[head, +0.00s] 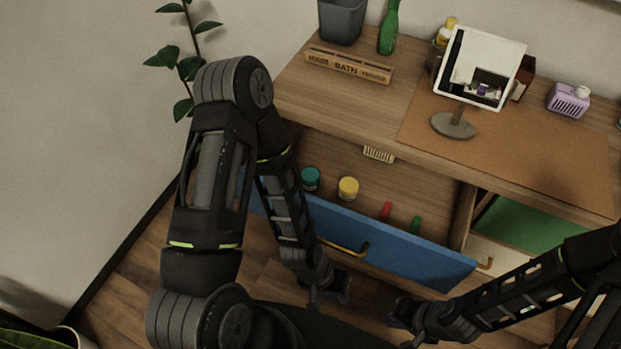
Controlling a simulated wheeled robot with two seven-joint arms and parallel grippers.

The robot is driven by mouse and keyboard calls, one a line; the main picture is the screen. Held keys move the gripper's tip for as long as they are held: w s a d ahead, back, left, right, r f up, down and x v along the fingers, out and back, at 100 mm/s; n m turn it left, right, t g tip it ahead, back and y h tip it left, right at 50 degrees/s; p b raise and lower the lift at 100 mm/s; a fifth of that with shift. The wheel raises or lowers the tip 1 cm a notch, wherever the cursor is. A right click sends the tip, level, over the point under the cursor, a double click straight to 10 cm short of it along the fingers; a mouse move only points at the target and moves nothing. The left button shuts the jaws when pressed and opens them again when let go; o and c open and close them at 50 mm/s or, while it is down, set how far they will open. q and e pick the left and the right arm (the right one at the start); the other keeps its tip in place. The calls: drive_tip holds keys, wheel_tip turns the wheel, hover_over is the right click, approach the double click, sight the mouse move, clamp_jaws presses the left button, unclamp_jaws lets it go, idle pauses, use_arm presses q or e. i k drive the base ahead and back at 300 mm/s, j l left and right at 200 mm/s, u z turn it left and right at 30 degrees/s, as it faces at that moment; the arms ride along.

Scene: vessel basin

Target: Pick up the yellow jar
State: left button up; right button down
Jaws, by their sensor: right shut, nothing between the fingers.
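A yellow jar (348,188) with a pale lid stands upright in the open blue-fronted drawer (395,243). A teal jar (310,178) stands to its left in the same drawer. My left gripper (330,293) is in front of the drawer, outside it and below its front panel in the picture, apart from the yellow jar. Its fingers are dark and small, so I cannot tell whether they are open. My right gripper (402,325) is further right and lower, also outside the drawer, shut and empty.
A red item (386,210) and a green item (415,224) lie to the right in the drawer. The counter above carries a mirror (480,68), a wooden bath sign (348,66), a grey bin (341,20), a green bottle (389,28) and a purple basket (568,101).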

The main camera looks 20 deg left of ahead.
sight(348, 186)
drive_tip(key=k+z, duration=0.3)
drive_tip(key=k, duration=0.3)
drive_tip(key=k+z, duration=0.35)
drive_tip(key=k, duration=0.2)
